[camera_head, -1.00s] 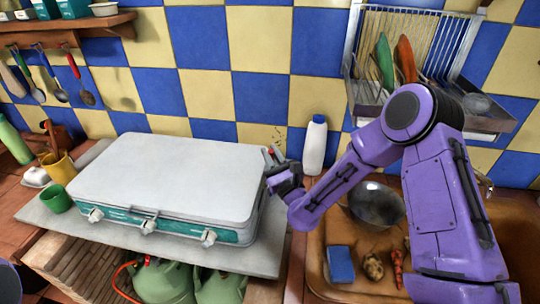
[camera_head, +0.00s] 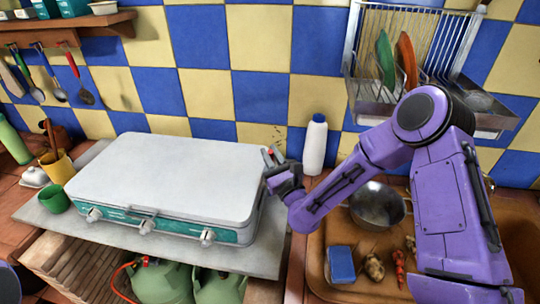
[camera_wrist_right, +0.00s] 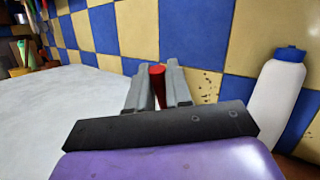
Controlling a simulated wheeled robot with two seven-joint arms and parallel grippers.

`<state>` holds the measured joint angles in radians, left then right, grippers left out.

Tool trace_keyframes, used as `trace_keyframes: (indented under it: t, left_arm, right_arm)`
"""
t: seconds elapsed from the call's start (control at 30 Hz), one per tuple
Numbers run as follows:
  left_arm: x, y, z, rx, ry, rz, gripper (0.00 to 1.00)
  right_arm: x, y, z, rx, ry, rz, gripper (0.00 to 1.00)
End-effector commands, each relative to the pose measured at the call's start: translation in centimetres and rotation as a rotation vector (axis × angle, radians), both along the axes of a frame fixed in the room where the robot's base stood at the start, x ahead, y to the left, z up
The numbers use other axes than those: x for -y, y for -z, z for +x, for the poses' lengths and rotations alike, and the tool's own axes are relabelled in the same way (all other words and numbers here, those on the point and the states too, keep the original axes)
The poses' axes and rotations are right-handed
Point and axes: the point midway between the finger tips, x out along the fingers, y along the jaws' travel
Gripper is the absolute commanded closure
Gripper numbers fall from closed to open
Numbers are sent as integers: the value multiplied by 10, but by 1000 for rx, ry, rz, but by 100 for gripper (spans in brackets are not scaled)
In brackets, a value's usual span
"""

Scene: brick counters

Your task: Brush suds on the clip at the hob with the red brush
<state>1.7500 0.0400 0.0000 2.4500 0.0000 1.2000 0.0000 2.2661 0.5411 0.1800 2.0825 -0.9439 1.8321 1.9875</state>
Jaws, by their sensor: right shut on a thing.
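My right gripper (camera_head: 272,155) is at the right rear edge of the hob (camera_head: 165,180), whose white lid is down. It is shut on the red brush (camera_wrist_right: 157,74). In the right wrist view, the brush's red end shows between the two grey fingers (camera_wrist_right: 157,90); the rest of it is hidden. I cannot make out the clip or any suds; the hand and arm cover part of the hob's right side. My left gripper is not in view.
A white bottle with a blue cap (camera_head: 315,146) stands close to the right of my right gripper; it also shows in the wrist view (camera_wrist_right: 275,100). The tiled wall (camera_head: 250,70) is close behind. A sink with a metal pan (camera_head: 378,205) and blue sponge (camera_head: 341,264) lies right.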

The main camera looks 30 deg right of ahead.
Motion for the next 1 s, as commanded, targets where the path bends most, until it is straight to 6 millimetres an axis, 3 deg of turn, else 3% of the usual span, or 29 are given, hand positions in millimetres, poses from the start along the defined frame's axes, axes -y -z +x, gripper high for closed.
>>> trace_keyframes:
  t: [1.0]
  left_arm:
    - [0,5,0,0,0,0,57]
  right_arm:
    - [4,0,5,-3,0,0,100]
